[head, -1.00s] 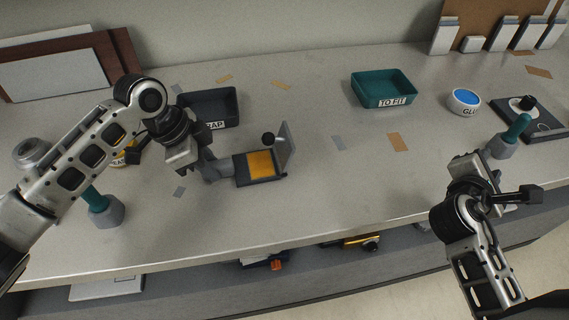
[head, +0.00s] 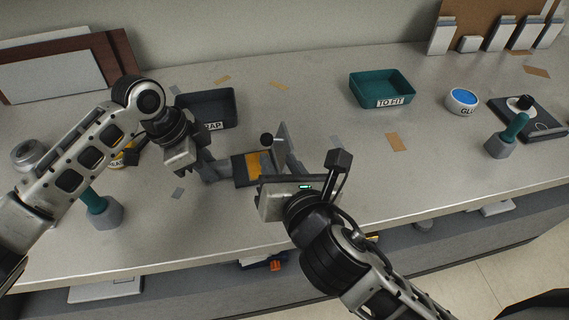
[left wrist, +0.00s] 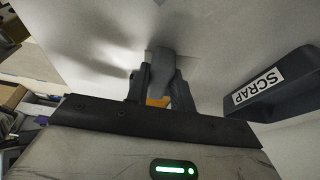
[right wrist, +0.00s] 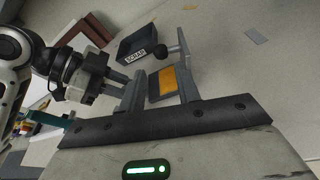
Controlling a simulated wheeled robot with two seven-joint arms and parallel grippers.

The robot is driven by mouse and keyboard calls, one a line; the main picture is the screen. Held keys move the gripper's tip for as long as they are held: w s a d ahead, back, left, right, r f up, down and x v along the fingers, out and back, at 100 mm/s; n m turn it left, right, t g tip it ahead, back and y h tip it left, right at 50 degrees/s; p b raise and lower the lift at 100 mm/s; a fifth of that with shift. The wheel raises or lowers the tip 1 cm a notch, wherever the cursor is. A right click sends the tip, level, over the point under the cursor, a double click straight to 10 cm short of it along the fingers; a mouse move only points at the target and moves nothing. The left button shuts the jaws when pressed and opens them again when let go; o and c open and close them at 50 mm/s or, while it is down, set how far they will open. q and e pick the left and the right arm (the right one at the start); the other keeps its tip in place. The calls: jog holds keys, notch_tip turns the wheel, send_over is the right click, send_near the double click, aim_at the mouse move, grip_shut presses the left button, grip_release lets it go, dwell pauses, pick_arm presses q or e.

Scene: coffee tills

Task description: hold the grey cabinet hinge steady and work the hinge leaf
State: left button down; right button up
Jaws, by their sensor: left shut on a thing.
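The grey cabinet hinge (head: 240,168) lies on the bench left of the middle, with an orange panel on its base. Its grey leaf (head: 282,133) stands raised at the right side, with a black knob (head: 266,139) beside it. My left gripper (head: 206,168) is shut on the hinge's grey end, which shows between its fingers in the left wrist view (left wrist: 161,62). My right gripper (right wrist: 162,88) is open and close in front of the hinge. In the right wrist view the orange panel and leaf (right wrist: 181,45) show between and beyond its fingers. In the head view my right gripper partly covers the hinge.
A dark SCRAP tray (head: 222,108) stands just behind the hinge. A teal TO FIT tray (head: 381,100) and a GLUE pot (head: 463,101) are further right. Teal-handled tools stand at left (head: 100,207) and right (head: 505,140). The bench right of the hinge is mostly clear.

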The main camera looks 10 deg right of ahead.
aim_at(269, 143)
jog(key=x, duration=0.7)
jog(key=shift+w, duration=0.2)
jog(key=shift+f, duration=0.1)
jog(key=c, duration=0.4)
jog(key=shift+c, duration=0.3)
jog(key=shift+d, duration=0.1)
pick_arm(q)
jog(key=shift+w, duration=0.1)
pick_arm(e)
jog(key=shift+d, duration=1.2)
jog(key=shift+d+f, duration=0.1)
jog(key=shift+d, duration=0.9)
